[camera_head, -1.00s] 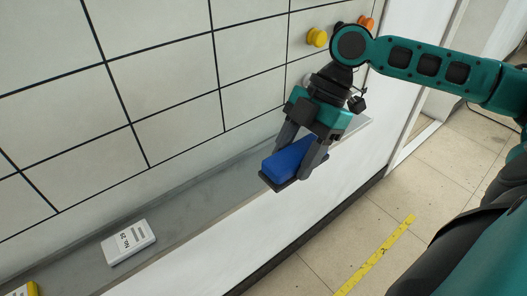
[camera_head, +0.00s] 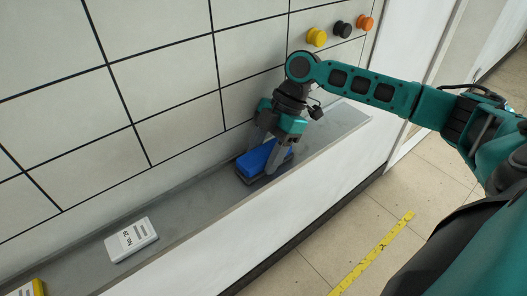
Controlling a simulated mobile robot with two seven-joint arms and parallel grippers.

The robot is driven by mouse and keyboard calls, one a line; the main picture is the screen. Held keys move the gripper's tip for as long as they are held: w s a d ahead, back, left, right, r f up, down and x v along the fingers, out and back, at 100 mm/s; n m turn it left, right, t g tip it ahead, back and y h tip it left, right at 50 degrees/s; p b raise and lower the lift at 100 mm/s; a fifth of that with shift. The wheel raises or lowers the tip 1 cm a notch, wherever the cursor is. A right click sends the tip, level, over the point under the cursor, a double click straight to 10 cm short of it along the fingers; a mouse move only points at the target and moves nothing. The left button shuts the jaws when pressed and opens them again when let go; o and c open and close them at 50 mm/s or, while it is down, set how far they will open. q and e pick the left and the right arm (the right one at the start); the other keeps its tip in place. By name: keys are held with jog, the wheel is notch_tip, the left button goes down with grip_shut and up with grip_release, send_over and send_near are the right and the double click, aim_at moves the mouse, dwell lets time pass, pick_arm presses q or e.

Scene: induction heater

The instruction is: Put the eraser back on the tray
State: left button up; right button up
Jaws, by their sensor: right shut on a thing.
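The eraser (camera_head: 257,160) is a blue block with a dark underside. It is between the fingers of my right gripper (camera_head: 272,158), which is shut on it. The tray (camera_head: 190,207) is a long grey ledge along the foot of the white gridded board. The eraser is over the tray, at or very close to its surface; I cannot tell whether it touches. My left gripper is not in view.
A white box marked No. 25 (camera_head: 131,240) lies on the tray at the lower left. A yellow item (camera_head: 32,288) is at the bottom left corner. Yellow, black and orange round knobs (camera_head: 342,29) are on the board at the upper right. The tray between box and eraser is clear.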

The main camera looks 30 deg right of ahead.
jog(key=shift+w+f, duration=0.1)
jog(key=o, duration=0.7)
jog(key=shift+f, duration=0.1)
jog(key=shift+c, duration=0.2)
jog(key=v, duration=0.7)
jog(key=shift+d+r, duration=0.1)
jog(key=shift+r, duration=0.25)
